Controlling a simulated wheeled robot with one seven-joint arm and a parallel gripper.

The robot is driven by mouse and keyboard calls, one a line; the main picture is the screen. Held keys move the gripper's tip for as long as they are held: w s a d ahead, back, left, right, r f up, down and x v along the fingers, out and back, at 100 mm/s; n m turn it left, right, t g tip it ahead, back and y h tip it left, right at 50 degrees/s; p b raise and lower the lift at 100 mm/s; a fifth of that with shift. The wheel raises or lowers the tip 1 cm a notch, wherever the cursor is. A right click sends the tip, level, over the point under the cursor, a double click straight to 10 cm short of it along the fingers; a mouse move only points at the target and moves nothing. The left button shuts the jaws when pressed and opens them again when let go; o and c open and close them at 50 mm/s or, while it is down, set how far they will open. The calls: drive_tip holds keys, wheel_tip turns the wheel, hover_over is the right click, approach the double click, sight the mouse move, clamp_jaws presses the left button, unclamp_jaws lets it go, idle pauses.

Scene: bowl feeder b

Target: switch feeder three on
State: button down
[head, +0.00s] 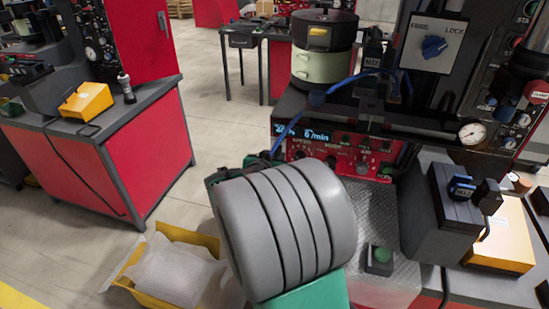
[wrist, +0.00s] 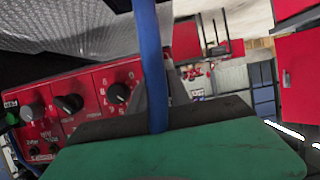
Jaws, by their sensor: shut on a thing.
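The red feeder control box (head: 345,160) stands under the bowl feeder, with a blue lit readout (head: 303,133) above its knobs. The wrist view shows its red face (wrist: 90,90) tilted at the left, with black knobs (wrist: 120,93), a grey knob (wrist: 32,112) and a green part (wrist: 12,118) at its far left end. My gripper (wrist: 157,100) is shut just beside the box's near end in the wrist view. My arm hides the gripper in the head view. I cannot tell which feeder number this is.
The feeder bowl (head: 322,60) stands above the box. A black box (head: 435,215) stands at right. A yellow bin (head: 128,277) lies at lower left.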

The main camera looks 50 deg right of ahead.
drive_tip(key=h+b, duration=0.1)
drive_tip(key=b, duration=0.4)
drive_tip(key=t+h+b, duration=0.1)
drive_tip(key=b, duration=0.5)
drive_tip(key=shift+f+h, duration=0.3)
drive_tip(key=shift+f, duration=0.1)
drive_tip(key=c, duration=1.2)
unclamp_jaws()
drive_tip(key=shift+a, duration=0.1)
